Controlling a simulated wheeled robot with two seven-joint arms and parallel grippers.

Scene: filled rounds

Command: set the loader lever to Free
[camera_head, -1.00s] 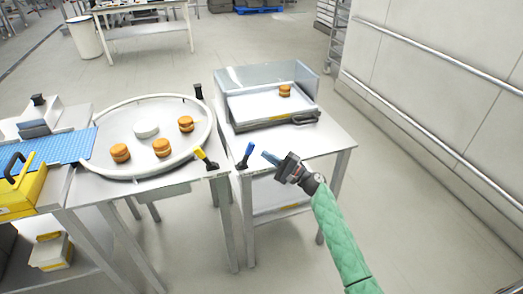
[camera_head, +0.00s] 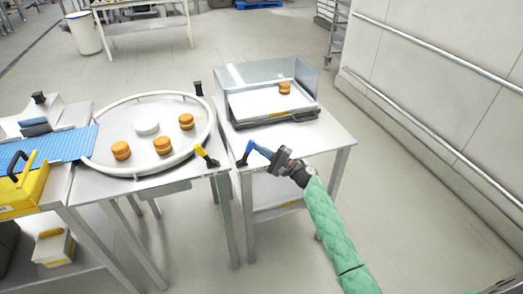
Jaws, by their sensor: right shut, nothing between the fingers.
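A blue lever (camera_head: 247,150) on a dark base stands at the front left corner of the right table, its top leaning slightly right. A yellow lever (camera_head: 203,154) stands on the left table beside the round tray. No lever marking is readable, so I cannot tell which lever is the loader's. My right gripper (camera_head: 257,148) is shut and empty. Its fingertips are close to the right side of the blue lever's upper part; whether they touch it I cannot tell. My left gripper is not in view.
A round rimmed tray (camera_head: 205,140) holds several orange filled rounds and a white disc. A clear-walled box (camera_head: 318,84) with one round (camera_head: 285,88) stands behind the blue lever. A blue belt (camera_head: 60,146) and yellow block (camera_head: 25,195) are at left. Floor right of the tables is clear.

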